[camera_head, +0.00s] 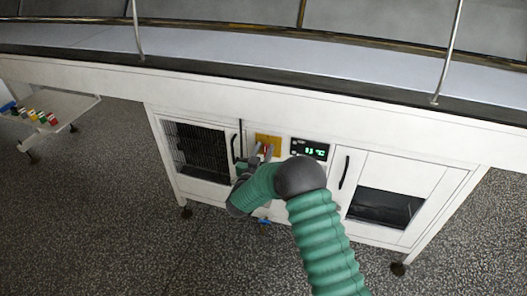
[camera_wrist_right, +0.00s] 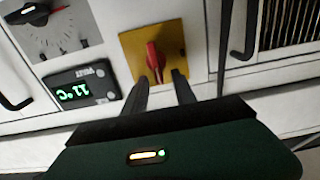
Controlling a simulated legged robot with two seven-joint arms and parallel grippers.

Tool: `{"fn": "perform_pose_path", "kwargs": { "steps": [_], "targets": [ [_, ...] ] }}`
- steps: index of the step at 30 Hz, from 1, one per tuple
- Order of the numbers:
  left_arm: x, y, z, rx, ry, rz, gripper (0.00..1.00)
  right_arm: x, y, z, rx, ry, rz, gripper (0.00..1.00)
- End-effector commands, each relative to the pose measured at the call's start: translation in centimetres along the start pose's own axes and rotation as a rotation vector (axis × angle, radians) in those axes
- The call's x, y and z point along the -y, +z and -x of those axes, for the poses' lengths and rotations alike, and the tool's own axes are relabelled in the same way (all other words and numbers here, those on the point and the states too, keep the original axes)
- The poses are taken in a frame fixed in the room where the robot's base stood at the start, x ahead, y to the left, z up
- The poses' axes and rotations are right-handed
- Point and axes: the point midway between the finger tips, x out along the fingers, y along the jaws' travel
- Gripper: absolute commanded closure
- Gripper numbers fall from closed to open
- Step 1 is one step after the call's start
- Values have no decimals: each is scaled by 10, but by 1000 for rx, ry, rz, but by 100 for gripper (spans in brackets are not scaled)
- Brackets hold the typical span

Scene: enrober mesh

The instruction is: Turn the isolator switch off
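The isolator switch is a red handle (camera_wrist_right: 153,56) on a yellow plate (camera_wrist_right: 172,41), set in the white cabinet front. In the head view the yellow plate (camera_head: 262,139) shows left of the green display, with the red handle (camera_head: 269,149) partly behind my gripper. My right gripper (camera_head: 263,150) reaches up to the switch. I cannot tell whether a finger touches the plate. My left gripper is in neither view.
A temperature display (camera_head: 309,149) sits right of the switch. A dial (camera_wrist_right: 50,25) shows in the wrist view. Black door handles (camera_head: 344,172) stick out nearby. A conveyor (camera_head: 230,50) runs above. A low cart (camera_head: 50,115) with coloured items stands at left.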

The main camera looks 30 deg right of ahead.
Motion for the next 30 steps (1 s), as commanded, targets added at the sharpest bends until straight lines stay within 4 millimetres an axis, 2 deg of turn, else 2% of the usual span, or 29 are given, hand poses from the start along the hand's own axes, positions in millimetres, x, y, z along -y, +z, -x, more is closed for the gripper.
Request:
{"fn": "perform_pose_path", "kwargs": {
  "steps": [1, 7, 8, 20, 30],
  "targets": [
    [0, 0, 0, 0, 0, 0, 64, 0, 0, 0, 0, 0, 0, 72],
    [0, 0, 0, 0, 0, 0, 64, 0, 0, 0, 0, 0, 0, 99],
    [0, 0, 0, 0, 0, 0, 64, 0, 0, 0, 0, 0, 0, 100],
    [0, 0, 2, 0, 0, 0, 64, 1, 0, 1, 1, -1, 9, 100],
    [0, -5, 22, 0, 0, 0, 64, 6, -3, 1, 1, -3, 156, 100]
  ]
}}
